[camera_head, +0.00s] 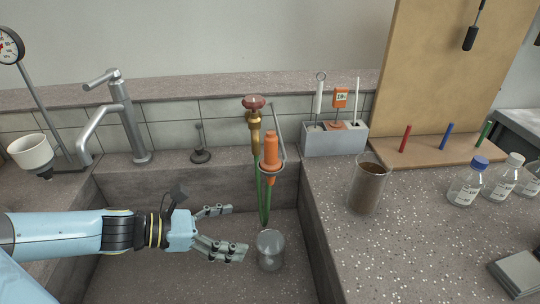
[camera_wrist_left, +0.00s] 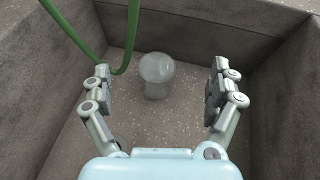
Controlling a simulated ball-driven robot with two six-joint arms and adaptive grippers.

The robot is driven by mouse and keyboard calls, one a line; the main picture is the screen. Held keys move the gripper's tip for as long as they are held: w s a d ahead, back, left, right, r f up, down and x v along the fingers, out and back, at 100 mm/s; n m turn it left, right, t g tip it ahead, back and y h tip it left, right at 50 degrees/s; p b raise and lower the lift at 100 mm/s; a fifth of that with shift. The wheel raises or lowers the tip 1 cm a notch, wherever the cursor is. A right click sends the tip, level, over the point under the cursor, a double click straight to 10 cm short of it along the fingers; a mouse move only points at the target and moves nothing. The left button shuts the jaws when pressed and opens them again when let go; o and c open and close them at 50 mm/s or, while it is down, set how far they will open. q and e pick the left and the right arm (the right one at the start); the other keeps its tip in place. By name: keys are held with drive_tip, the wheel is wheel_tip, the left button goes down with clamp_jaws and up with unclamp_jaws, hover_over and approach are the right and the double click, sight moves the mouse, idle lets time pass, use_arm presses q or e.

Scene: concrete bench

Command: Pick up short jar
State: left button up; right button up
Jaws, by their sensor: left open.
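A short clear glass jar (camera_head: 270,250) stands upright on the floor of the sunken sink basin. It also shows in the left wrist view (camera_wrist_left: 156,76), beyond the fingertips and between them, slightly left of the middle. My left gripper (camera_head: 240,231) is open and empty, just left of the jar in the head view, with its fingers pointing toward it. In the left wrist view the two fingers (camera_wrist_left: 160,82) are spread wide, with a gap between each finger and the jar. My right gripper is not in view.
A green hose (camera_head: 264,195) hangs into the basin behind the jar, under an orange nozzle (camera_head: 270,150). The basin walls (camera_wrist_left: 275,75) stand close around. A brown-filled beaker (camera_head: 367,188) and several bottles (camera_head: 467,184) stand on the right counter.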

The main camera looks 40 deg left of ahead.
use_arm(q)
drive_tip(key=b, duration=0.8)
approach(271, 251)
drive_tip(key=r, duration=0.1)
drive_tip(key=s+d+r, duration=0.1)
drive_tip(key=s+r, duration=0.1)
drive_tip(key=r, duration=0.1)
drive_tip(key=shift+d, duration=0.3)
drive_tip(key=x, duration=0.4)
drive_tip(key=shift+w+d+f, duration=0.15)
drive_tip(key=shift+w+f, duration=0.05)
drive_tip(key=shift+w, duration=0.1)
drive_tip(key=x, duration=0.6)
drive_tip(key=shift+s+f+b, duration=0.2)
drive_tip(key=shift+f+b, duration=0.1)
drive_tip(key=shift+f, duration=0.1)
